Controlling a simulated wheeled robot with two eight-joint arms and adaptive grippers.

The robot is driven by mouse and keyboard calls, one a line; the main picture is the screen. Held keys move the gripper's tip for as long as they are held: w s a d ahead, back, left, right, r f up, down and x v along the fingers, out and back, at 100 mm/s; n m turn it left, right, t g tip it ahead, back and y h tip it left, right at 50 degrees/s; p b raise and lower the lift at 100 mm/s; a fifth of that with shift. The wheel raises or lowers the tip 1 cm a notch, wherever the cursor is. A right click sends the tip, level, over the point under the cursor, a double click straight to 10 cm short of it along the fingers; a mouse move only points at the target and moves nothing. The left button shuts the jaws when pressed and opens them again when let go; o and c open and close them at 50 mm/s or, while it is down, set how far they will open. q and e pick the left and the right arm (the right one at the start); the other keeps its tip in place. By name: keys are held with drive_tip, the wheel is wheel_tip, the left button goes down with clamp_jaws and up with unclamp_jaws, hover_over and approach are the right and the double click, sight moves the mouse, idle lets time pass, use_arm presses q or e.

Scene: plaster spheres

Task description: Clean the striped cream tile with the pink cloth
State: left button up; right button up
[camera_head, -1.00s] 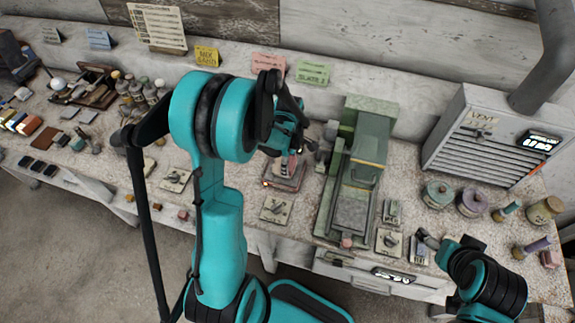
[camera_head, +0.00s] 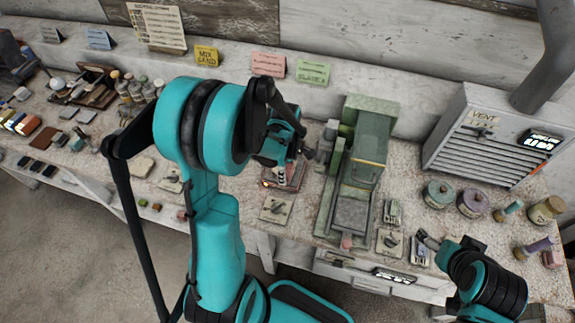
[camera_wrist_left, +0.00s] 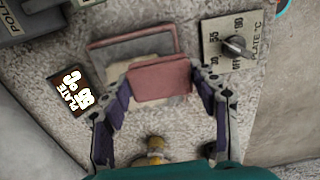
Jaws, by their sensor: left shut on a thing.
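My left gripper (camera_wrist_left: 165,98) is shut on the pink cloth (camera_wrist_left: 160,79), which looks like a flat, folded pad between the fingertips. The cloth is over a framed plate (camera_wrist_left: 128,42) on the bench. A cream piece (camera_wrist_left: 116,71), likely the tile, shows partly beneath and beside the cloth; the cloth and fingers hide the rest, and I cannot make out stripes. I cannot tell whether cloth and tile touch. In the head view my left gripper (camera_head: 288,152) is above the plate (camera_head: 285,178). My right gripper (camera_head: 427,240) is small near the bench's front right; its jaws are unclear.
A plate display (camera_wrist_left: 78,90) and a dial panel (camera_wrist_left: 234,45) flank the plate. A green machine (camera_head: 357,170) stands close to its right in the head view. Jars (camera_head: 472,200) and a vent box (camera_head: 490,135) are farther right.

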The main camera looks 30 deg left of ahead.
use_arm(q)
drive_tip(key=shift+w+a, duration=0.25)
drive_tip(key=shift+w, duration=0.75)
drive_tip(key=shift+w+a, duration=0.25)
drive_tip(key=shift+w, duration=0.75)
drive_tip(key=shift+r, duration=0.1)
drive_tip(key=shift+s, duration=0.1)
drive_tip(key=shift+s+d+r+p, duration=0.25)
drive_tip(key=shift+s+r+p, duration=0.1)
drive_tip(key=shift+s+r, duration=0.5)
drive_tip(key=shift+s+f, duration=0.15)
drive_tip(key=shift+f+b, duration=0.2)
drive_tip(key=shift+b, duration=0.15)
drive_tip(key=shift+f+b, duration=0.55)
drive_tip(key=shift+f, duration=0.1)
drive_tip(key=shift+s, duration=0.15)
